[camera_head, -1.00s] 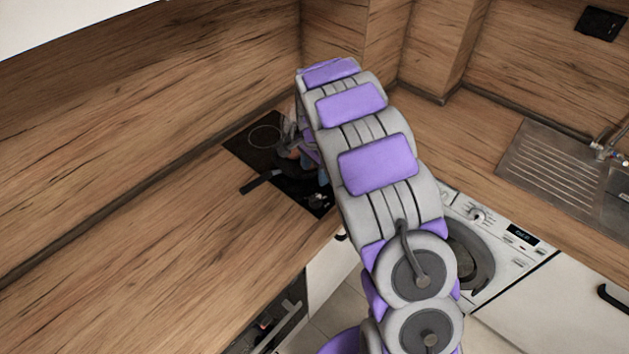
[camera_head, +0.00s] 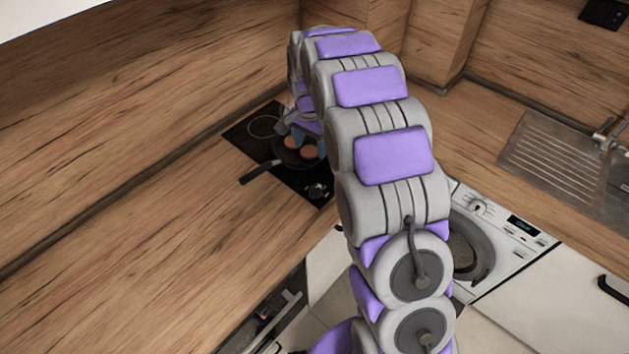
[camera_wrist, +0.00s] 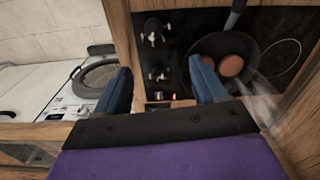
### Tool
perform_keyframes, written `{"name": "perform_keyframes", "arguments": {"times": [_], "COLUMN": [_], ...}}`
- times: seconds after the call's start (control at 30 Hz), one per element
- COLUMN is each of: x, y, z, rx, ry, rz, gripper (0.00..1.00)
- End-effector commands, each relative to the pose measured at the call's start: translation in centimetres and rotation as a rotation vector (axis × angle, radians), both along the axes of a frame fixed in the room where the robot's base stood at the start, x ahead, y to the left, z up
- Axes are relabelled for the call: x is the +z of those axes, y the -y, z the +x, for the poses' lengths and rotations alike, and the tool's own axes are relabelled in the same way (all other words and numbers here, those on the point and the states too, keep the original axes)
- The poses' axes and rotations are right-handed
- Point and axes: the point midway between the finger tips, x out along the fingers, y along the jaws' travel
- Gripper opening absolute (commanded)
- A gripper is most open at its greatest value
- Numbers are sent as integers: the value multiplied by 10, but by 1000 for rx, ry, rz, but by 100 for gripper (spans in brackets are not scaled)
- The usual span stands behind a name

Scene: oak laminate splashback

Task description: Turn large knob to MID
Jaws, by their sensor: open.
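The black cooktop (camera_head: 268,153) lies at the counter's inner end. In the wrist view, the cooktop (camera_wrist: 181,40) shows two dark knobs with pale markings, one upper (camera_wrist: 154,31) and one lower (camera_wrist: 158,75). A knob (camera_head: 318,191) also shows near the cooktop's front corner in the head view. The lower knob appears between the fingers in the picture, with no visible contact. The arm partly hides the cooktop in the head view.
A dark pan (camera_head: 284,159) with round brown patties sits on the cooktop, close to my gripper; it also shows in the wrist view (camera_wrist: 211,46). A white washing machine (camera_head: 510,257) stands right of the arm. The long wooden counter (camera_head: 150,240) is clear.

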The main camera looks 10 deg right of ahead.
Motion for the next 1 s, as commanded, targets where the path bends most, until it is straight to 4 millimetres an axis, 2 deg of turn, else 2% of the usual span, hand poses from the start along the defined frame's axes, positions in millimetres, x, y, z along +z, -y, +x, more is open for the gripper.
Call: {"name": "perform_keyframes", "arguments": {"times": [0.03,0.3,0.5,0.67,0.77,1.0], "x": [0,-6,-15,-23,-36,-82], "y": [-7,-4,0,2,3,4], "z": [1,-3,-6,-8,-9,-10], "rx": [71,400,511,526,526,524], "ry": [4,-22,-43,-49,-53,-53], "rz": [2,-26,-39,-41,-40,-39], "gripper": [71,71,71,71,71,71]}}
